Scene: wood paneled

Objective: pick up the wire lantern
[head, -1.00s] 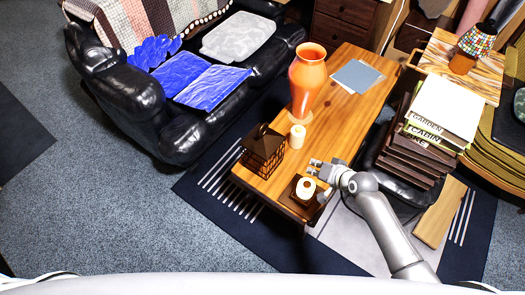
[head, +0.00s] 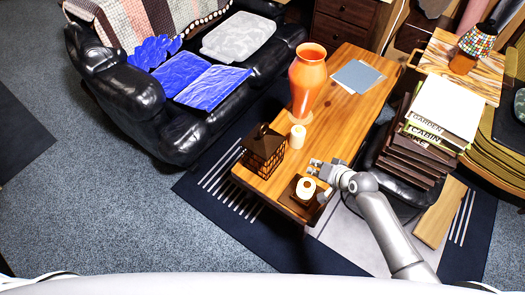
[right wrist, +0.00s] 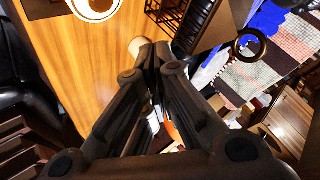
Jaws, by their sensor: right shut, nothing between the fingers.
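The wire lantern (head: 264,148) is dark brown with a peaked roof and grid sides. It stands upright at the near left edge of the wooden coffee table. In the right wrist view, part of its wire grid (right wrist: 166,13) shows at the top, with a ring (right wrist: 248,45) to the right of its dark roof. My right gripper (head: 314,167) is over the table, to the right of the lantern and apart from it. Its fingers (right wrist: 157,52) are together with nothing between them. My left gripper is not in view.
Another candle (head: 298,138) and an orange vase (head: 307,80) stand behind the lantern. Stacked books (head: 418,140) are to the right. The table's middle right (head: 345,120) is clear.

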